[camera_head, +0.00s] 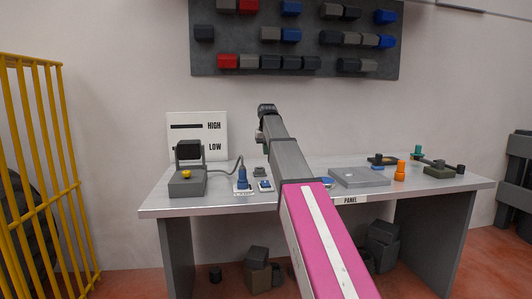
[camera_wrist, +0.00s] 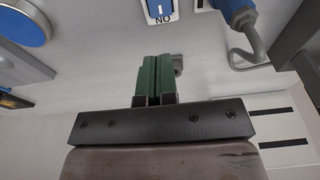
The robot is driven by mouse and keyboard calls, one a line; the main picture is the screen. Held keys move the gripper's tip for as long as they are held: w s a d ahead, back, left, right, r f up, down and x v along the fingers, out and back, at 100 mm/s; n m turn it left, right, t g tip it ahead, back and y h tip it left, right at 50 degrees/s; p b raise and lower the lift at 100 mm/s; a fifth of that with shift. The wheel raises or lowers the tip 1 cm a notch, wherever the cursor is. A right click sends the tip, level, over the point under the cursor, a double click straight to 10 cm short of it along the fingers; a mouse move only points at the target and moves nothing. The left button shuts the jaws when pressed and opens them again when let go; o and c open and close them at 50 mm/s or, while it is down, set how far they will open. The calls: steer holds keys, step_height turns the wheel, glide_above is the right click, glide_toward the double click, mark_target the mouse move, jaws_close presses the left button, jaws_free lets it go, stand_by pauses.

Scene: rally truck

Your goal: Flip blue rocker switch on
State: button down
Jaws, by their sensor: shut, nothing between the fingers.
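The blue rocker switch (camera_head: 264,185) sits on a small white plate on the workbench, left of the middle. In the head view my arm reaches over the bench, and the fingers are not clearly seen.
A blue plug (camera_head: 241,178) with a grey cable stands just left of the switch. A grey box (camera_head: 187,184) with a yellow button is farther left. The HIGH/LOW board (camera_head: 215,125) stands behind. A flat grey block (camera_head: 358,177) and an orange knob (camera_head: 400,170) lie right.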

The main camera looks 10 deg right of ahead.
mark_target(265, 182)
steer(key=shift+w, duration=0.1)
steer(key=shift+w+f, duration=0.1)
steer(key=shift+w, duration=0.35)
steer(key=shift+f, duration=0.1)
steer(key=f, duration=0.4)
steer(key=w+f, duration=0.1)
steer(key=f, duration=0.4)
steer(key=w+f, duration=0.1)
steer(key=f, duration=0.3)
steer(key=shift+w+f, duration=0.1)
steer(key=shift+f, duration=0.25)
steer(key=shift+w+f, duration=0.1)
steer(key=shift+f, duration=0.15)
steer(key=shift+s, duration=0.25)
